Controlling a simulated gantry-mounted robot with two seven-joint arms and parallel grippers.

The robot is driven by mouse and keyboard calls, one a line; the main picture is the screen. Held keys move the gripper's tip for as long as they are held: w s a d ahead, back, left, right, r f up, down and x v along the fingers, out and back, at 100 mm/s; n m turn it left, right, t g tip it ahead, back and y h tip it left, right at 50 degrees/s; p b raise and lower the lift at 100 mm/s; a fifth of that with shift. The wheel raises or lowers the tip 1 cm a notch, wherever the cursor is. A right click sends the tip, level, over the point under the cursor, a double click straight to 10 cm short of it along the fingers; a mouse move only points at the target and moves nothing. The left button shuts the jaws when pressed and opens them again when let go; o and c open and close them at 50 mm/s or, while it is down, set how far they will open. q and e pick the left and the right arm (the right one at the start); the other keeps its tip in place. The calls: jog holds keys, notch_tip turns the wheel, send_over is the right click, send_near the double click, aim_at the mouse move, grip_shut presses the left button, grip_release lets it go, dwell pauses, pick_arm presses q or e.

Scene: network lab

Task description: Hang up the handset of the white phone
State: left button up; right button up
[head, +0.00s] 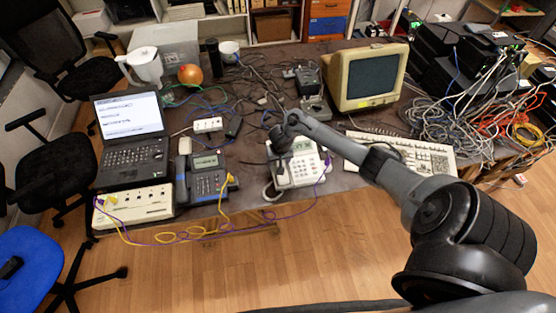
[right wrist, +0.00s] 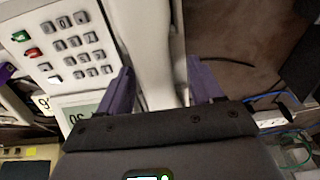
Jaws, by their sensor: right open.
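The white phone (head: 308,166) stands near the front edge of the table, with its keypad and small screen showing. Its keypad also shows at the upper left of the right wrist view (right wrist: 75,45). My right gripper (head: 280,157) is over the phone's left side. In the right wrist view my open gripper (right wrist: 160,70) has one purple finger on each side of the white handset (right wrist: 154,35). The handset lies along the side of the keypad; I cannot tell whether it is fully seated in its cradle. My arm hides part of it in the head view. My left gripper is not in view.
A dark desk phone (head: 208,180), a laptop (head: 130,135) and a white network box (head: 135,205) stand to the left.

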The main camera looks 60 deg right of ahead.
jog(key=p+v, duration=0.5)
jog(key=v, duration=0.5)
jog(key=shift+r, duration=0.4)
jog(key=shift+s+f, duration=0.1)
